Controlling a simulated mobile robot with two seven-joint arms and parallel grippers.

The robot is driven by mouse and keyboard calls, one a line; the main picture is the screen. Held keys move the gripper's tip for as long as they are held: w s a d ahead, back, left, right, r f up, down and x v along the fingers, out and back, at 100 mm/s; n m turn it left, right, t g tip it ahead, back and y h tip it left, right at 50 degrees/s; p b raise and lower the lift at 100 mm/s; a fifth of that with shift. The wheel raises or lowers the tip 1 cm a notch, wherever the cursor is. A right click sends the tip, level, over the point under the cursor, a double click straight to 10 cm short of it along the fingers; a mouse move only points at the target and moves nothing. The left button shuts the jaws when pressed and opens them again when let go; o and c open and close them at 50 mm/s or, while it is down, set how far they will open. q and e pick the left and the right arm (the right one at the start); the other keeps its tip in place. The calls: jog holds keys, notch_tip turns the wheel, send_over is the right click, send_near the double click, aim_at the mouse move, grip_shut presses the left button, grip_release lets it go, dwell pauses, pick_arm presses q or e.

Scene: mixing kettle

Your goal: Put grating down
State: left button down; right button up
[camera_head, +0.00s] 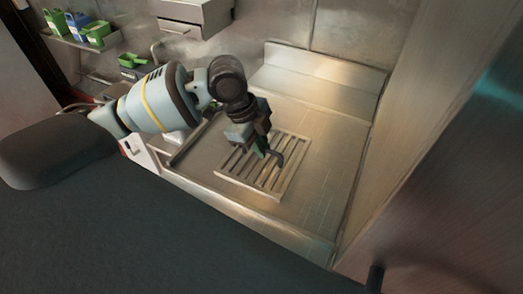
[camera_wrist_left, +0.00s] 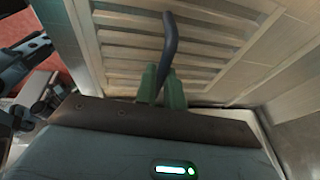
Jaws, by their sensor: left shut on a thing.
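The grating (camera_head: 289,181) is a light slatted square panel. In the head view it lies flat, or nearly so, at the metal counter (camera_head: 325,180); I cannot tell whether it fully rests on it. My left gripper (camera_head: 266,150) is over the middle of the grating, with green fingers shut on a dark curved handle (camera_head: 277,157). In the left wrist view, the green fingers (camera_wrist_left: 161,85) close around the dark handle (camera_wrist_left: 170,42), with the grating's slats (camera_wrist_left: 115,42) behind it. Where the handle meets the grating is hard to make out. My right gripper is not in view.
A raised metal ledge (camera_head: 318,78) runs along the back of the counter. A tall metal panel (camera_head: 415,130) stands at the right. A shelf with green and blue containers (camera_head: 75,27) is at the upper left. The counter right of the grating is clear.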

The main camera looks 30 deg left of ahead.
pick_arm(q)
jog(key=shift+w+r, duration=0.15)
jog(key=shift+w, duration=0.1)
jog(key=shift+w+a, duration=0.2)
jog(key=shift+w, duration=0.05)
jog(key=shift+f, duration=1.8)
jog(key=c, duration=1.5)
grip_release()
jog(key=shift+s+f, duration=0.1)
jog(key=v, duration=1.2)
jog(key=shift+p, duration=0.35)
